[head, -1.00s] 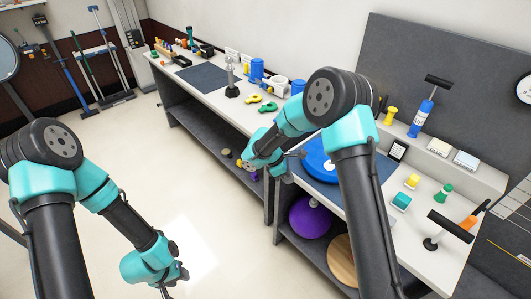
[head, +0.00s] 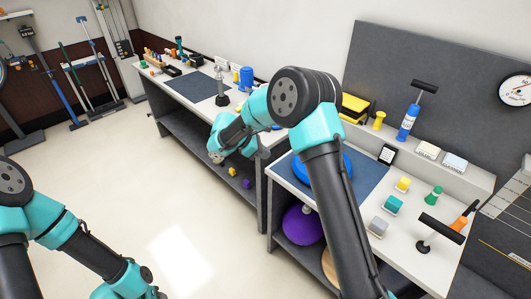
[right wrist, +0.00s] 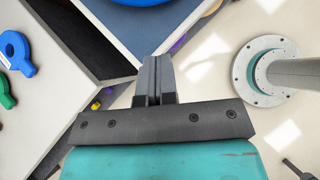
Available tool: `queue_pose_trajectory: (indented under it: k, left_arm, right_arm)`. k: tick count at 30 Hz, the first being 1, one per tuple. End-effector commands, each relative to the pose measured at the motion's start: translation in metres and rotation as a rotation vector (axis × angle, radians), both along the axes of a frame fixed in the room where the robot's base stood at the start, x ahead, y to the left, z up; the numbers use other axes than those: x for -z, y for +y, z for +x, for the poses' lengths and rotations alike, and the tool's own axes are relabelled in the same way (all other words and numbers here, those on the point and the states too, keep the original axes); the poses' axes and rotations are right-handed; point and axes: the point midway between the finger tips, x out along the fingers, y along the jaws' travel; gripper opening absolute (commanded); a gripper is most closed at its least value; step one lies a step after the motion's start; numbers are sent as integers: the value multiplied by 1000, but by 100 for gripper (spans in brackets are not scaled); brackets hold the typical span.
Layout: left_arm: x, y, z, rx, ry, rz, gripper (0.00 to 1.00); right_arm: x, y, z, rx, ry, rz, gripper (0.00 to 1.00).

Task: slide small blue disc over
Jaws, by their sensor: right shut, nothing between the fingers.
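A blue disc (head: 300,171) lies on the dark blue mat (head: 371,177) on the right bench. My right forearm crosses in front of it and hides its middle. Its edge also shows at the top of the right wrist view (right wrist: 138,2). My right gripper (head: 214,157) is left of the disc and apart from it, near the gap between the two benches. In the right wrist view its fingers (right wrist: 153,72) are shut and empty. My left arm is at the lower left, with its gripper out of frame.
The floor at lower left is clear.

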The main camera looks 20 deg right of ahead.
Motion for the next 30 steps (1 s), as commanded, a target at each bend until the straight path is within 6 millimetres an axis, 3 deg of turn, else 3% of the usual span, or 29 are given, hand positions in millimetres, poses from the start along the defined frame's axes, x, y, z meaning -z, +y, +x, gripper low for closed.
queue_pose_trajectory:
  k: [14, 21, 30]
  left_arm:
    - [0, 0, 0, 0, 0, 0, 43]
    - [0, 0, 0, 0, 0, 0, 43]
    - [0, 0, 0, 0, 0, 0, 43]
  right_arm:
    - [57, -57, -13, 1, 3, 1, 0]
    - [54, -86, -19, 1, 0, 0, 0]
    - [54, -92, -21, 0, 0, 0, 0]
